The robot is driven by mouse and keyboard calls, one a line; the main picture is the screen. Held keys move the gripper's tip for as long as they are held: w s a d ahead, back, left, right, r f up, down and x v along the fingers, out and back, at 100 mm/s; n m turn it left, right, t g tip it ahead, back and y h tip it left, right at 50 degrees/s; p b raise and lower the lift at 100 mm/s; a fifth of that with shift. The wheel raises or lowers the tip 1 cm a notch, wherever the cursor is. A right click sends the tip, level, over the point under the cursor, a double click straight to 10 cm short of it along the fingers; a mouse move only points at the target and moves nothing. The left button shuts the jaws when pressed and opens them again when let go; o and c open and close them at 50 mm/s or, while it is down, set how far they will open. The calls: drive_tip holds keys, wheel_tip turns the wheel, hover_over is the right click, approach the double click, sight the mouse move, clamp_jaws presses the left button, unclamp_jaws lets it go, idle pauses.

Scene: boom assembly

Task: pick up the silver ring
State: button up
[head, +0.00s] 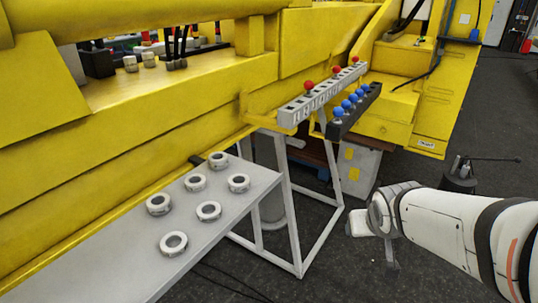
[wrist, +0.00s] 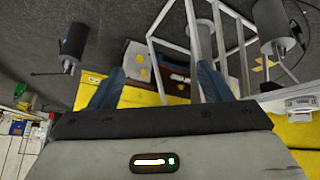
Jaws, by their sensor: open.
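Several silver rings lie flat and apart on a grey table; one is the silver ring (head: 174,253) nearest the front, another silver ring (head: 208,218) lies just behind it. They look alike, so I cannot tell which one is meant. My gripper (head: 372,240) is off to the right of the table, over the dark floor, well apart from the rings. In the wrist view my gripper (wrist: 160,88) shows two bluish fingers spread wide with nothing between them. No ring is clear in the wrist view.
The grey table (head: 110,270) stands against a long yellow boom (head: 130,130). Behind it, a grey rail (head: 300,112) with red knobs and a dark rail (head: 340,129) with blue knobs stick out. Floor between table and arm is mostly clear.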

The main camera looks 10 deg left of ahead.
drive_tip(key=shift+o, duration=0.7)
drive_tip(key=w+a+n+t+y, duration=0.2)
drive_tip(key=w+a, duration=0.5)
drive_tip(key=w, duration=0.1)
drive_tip(key=shift+w+a+n+t, duration=0.2)
drive_tip(key=shift+n+t, duration=0.2)
drive_tip(key=n+g+y+p, duration=0.1)
drive_tip(key=n+y, duration=0.5)
drive_tip(key=y, duration=0.5)
approach(235, 177)
drive_tip(key=shift+s+a, duration=0.2)
drive_tip(key=shift+a, duration=0.3)
drive_tip(key=x, duration=0.2)
drive_tip(key=shift+w+a+f+p, duration=0.1)
drive_tip(key=shift+w+a+p, duration=0.1)
drive_tip(key=shift+p, duration=0.1)
drive_tip(key=x, duration=0.2)
drive_tip(key=p+x, duration=0.1)
drive_tip(key=x, duration=0.2)
drive_tip(key=shift+w+d+f, duration=0.15)
drive_tip(key=shift+w+d, duration=0.1)
drive_tip(key=c, duration=1.4)
